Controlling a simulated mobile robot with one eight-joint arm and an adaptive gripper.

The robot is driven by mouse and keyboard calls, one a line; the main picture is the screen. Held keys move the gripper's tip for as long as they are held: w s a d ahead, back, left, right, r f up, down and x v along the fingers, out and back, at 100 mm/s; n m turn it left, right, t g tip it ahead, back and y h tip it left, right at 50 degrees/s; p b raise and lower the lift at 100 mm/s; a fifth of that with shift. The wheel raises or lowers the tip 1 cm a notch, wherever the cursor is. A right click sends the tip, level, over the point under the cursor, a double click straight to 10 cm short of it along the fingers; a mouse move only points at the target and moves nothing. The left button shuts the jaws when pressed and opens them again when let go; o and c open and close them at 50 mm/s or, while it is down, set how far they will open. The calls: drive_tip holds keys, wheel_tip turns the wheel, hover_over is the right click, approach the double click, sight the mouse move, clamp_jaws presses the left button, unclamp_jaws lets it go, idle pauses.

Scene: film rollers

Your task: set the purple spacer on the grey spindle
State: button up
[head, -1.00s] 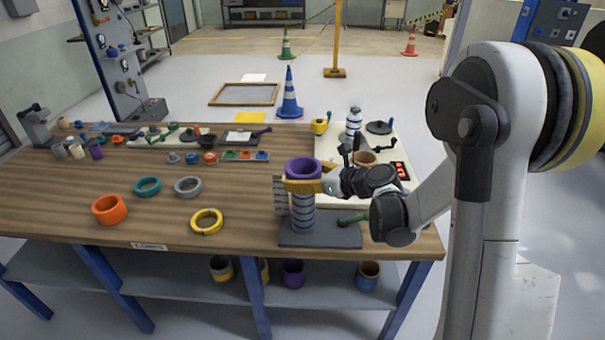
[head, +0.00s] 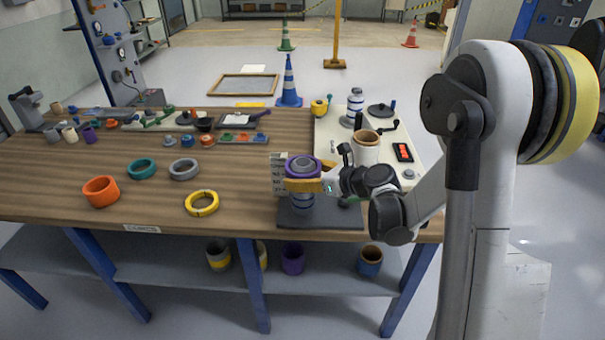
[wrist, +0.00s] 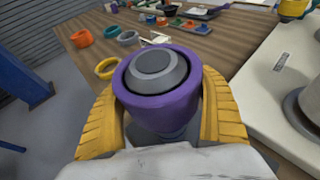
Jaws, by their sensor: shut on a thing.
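The purple spacer (head: 292,169) is a thick ring around the upper part of the grey spindle (head: 303,163). In the wrist view the spindle's round grey top (wrist: 154,62) shows inside the spacer's bore (wrist: 160,105), with a dark gap around it. My gripper (head: 303,185) is shut on the spacer, with yellow fingers on either side in the wrist view (wrist: 163,80). The spacer's lower edge is partly hidden by the fingers.
A yellow ring (head: 202,203), an orange ring (head: 101,192), a teal ring (head: 142,169) and a grey ring (head: 184,170) lie to the left. A pale panel (head: 330,135) with a tan-topped cylinder (head: 366,148) stands behind my wrist. Bare wood lies left of the base plate.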

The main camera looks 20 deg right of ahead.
drive_tip(key=shift+f+b, duration=1.25)
drive_tip(key=shift+f, duration=3.6)
drive_tip(key=o, duration=1.3)
drive_tip(key=shift+c, duration=0.2)
drive_tip(key=v, duration=1.2)
drive_tip(key=shift+f, duration=0.1)
